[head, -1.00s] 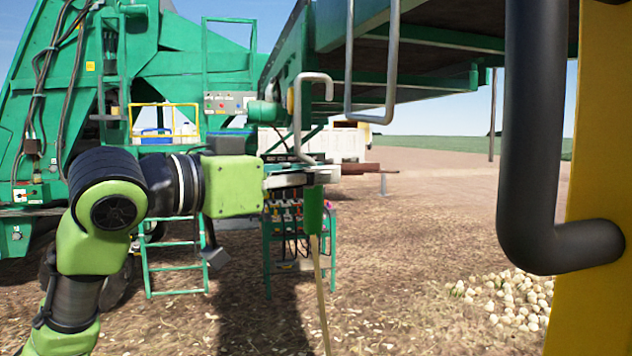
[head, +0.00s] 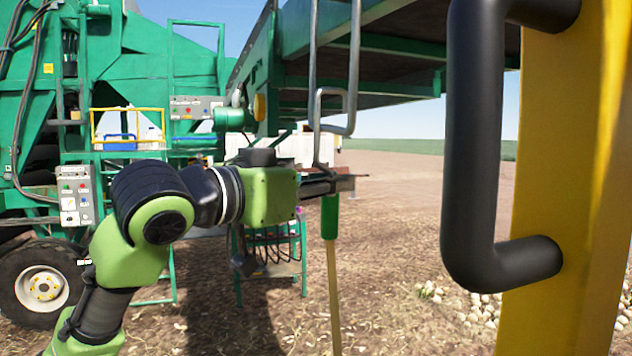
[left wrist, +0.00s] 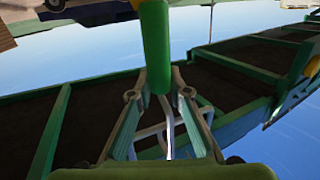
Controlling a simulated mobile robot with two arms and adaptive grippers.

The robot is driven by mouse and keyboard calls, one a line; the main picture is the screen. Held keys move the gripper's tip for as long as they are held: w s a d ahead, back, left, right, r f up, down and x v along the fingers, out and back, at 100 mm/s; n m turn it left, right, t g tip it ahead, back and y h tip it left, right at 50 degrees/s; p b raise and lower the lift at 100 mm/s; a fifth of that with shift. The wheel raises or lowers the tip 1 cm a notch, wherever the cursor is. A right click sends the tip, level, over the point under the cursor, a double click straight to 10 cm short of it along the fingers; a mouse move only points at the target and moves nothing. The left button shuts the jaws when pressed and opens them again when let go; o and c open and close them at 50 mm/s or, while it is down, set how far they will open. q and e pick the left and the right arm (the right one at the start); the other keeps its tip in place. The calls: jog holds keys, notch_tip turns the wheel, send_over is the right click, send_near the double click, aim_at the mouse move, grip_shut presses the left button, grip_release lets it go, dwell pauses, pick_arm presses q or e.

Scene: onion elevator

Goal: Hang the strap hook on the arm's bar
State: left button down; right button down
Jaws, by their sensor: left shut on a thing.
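The strap hook is a pale metal rod (head: 318,148) with a curved top, a green grip (head: 329,216) and a tan strap (head: 333,290) hanging below. My left gripper (head: 330,186) is shut on it near the top of the green grip and holds it upright. The arm's bar (head: 356,60) is a grey metal U hanging from the green elevator arm (head: 385,80). The hook's curved top overlaps the bar's lower end in the head view; I cannot tell if they touch. The left wrist view shows the green grip (left wrist: 155,45) between the fingers. My right gripper is not in view.
A yellow post (head: 560,190) with a black handle (head: 474,150) stands close at the right. The green machine (head: 110,60) with control boxes and a wheel fills the left. Several onions (head: 485,308) lie on the ground. Open air surrounds the hook.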

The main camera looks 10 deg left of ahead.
aim_at(326, 208)
pick_arm(q)
jog(key=shift+w+d+f, duration=0.2)
jog(key=shift+d+f, duration=0.05)
jog(key=shift+f+b, duration=1.2)
jog(key=shift+f, duration=0.45)
jog(key=shift+a, duration=0.1)
jog(key=c, duration=1.8)
grip_release()
